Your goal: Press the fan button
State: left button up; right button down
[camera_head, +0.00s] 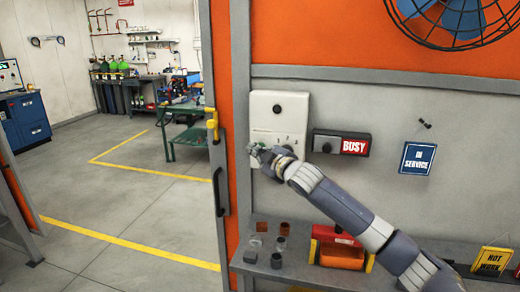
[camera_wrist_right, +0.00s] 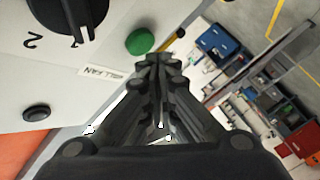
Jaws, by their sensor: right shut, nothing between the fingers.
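A white control panel (camera_head: 280,107) is mounted on the grey wall left of the BUSY sign. In the right wrist view, a round green button (camera_wrist_right: 140,41) sits near the panel's edge, beside a label (camera_wrist_right: 100,70) that ends in "FAN". A black dial (camera_wrist_right: 72,14) with numbers is next to it. My right gripper (camera_head: 258,150) is at the lower left of the panel. In its wrist view the fingers (camera_wrist_right: 157,60) are shut and empty, with the tips just beside and below the green button. I cannot tell whether they touch it. My left gripper is not in view.
A black knob (camera_head: 277,109) is on the panel's upper part. The BUSY sign (camera_head: 355,146) and an IN SERVICE sign (camera_head: 417,158) are to the right. A shelf (camera_head: 300,275) below holds small cups and a red-yellow carrier (camera_head: 340,249). A blue-bladed fan (camera_head: 455,18) hangs above.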

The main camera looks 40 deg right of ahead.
jog(key=shift+d, duration=0.1)
dwell(0.3)
jog(key=shift+w+d+p, duration=0.3)
jog(key=shift+p, duration=0.15)
jog(key=shift+w+d+p, duration=0.2)
jog(key=shift+p, duration=0.1)
dwell(0.3)
jog(key=shift+a, duration=0.1)
jog(key=shift+s+a, duration=0.45)
jog(key=shift+s, duration=0.05)
